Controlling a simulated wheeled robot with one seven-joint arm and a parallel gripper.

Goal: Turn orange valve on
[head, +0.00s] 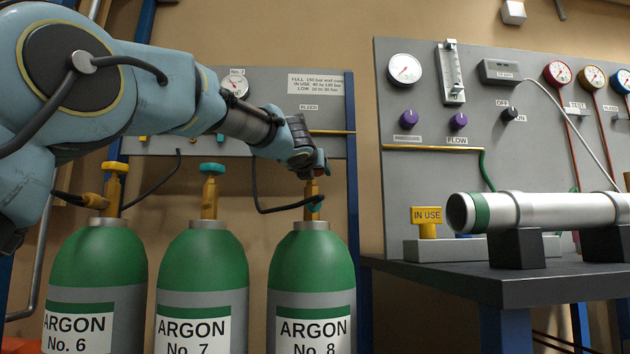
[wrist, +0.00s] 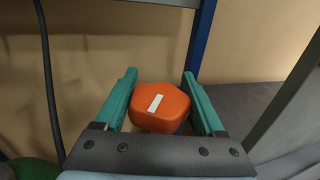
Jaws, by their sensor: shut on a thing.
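The orange valve (wrist: 160,106) is a rounded, lobed knob with a white mark on top, between the teal fingers of my gripper (wrist: 161,104) in the wrist view. The fingers are shut on it, one on each side. In the head view my gripper (head: 316,172) is at the top of the green cylinder labelled Argon No. 8 (head: 312,265), at its brass valve stem (head: 312,190). The knob is mostly hidden there by the gripper.
Argon No. 7 (head: 203,265), with a teal knob (head: 212,168), and Argon No. 6 (head: 97,265), with a yellow knob (head: 115,167), stand to the left. A dark bench (head: 470,285) with a silver tube (head: 550,211) is on the right. A black hose (head: 262,203) runs beside the stem.

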